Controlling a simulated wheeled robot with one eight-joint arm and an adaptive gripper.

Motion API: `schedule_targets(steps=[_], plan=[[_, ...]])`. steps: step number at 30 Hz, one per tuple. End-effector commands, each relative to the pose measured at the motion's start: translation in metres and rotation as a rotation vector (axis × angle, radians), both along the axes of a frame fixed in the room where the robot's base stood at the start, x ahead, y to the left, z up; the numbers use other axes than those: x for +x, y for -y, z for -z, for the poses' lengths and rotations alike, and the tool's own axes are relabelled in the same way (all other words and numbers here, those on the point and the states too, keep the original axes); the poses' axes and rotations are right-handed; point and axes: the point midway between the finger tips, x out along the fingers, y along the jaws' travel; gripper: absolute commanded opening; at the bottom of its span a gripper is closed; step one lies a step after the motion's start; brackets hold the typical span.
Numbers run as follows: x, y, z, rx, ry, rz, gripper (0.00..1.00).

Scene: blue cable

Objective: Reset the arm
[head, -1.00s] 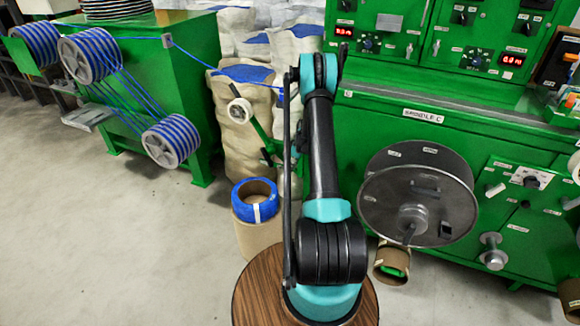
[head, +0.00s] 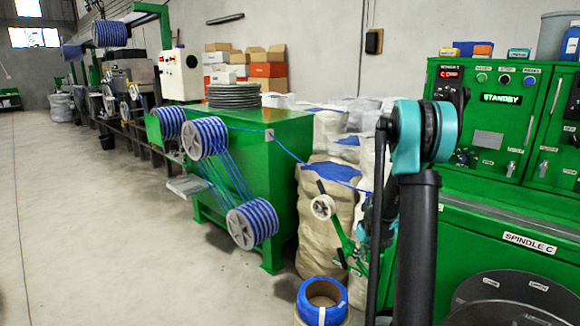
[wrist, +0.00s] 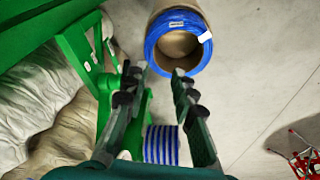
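My arm (head: 420,235) stands upright at the right of the head view, with its elbow at the top. My gripper (wrist: 157,76) shows in the wrist view with its two fingers apart and nothing between the tips. In the head view it is mostly hidden behind my arm. A blue cable (head: 292,155) runs from the striped spools past the green machine to the area behind my arm. A coil of blue cable (head: 322,302) sits low in front of the sacks. It also shows beyond my fingertips in the wrist view (wrist: 157,52).
Blue-striped spools (head: 252,222) hang at the green machine (head: 285,175). Tan sacks (head: 312,240) and a green arm with a white wheel (head: 325,207) stand beside my arm. The green spindle cabinet (head: 510,140) fills the right. The floor (head: 90,240) at left is clear.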

Motion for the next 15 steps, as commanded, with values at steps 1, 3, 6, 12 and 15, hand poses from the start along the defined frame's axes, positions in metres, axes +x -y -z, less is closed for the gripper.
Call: schedule_targets(steps=[1, 3, 6, 12, 15], plan=[[-0.015, -0.007, -0.013, -0.001, 0.003, 0.02, 0.26], [-0.033, -0.016, -0.027, -0.001, 0.009, 0.055, 0.26], [-0.062, -0.027, -0.045, 0.0, 0.015, 0.106, 0.26], [-0.121, -0.046, -0.071, 0.006, 0.034, 0.206, 0.26], [-0.153, -0.055, -0.079, 0.012, 0.046, 0.255, 0.26]])
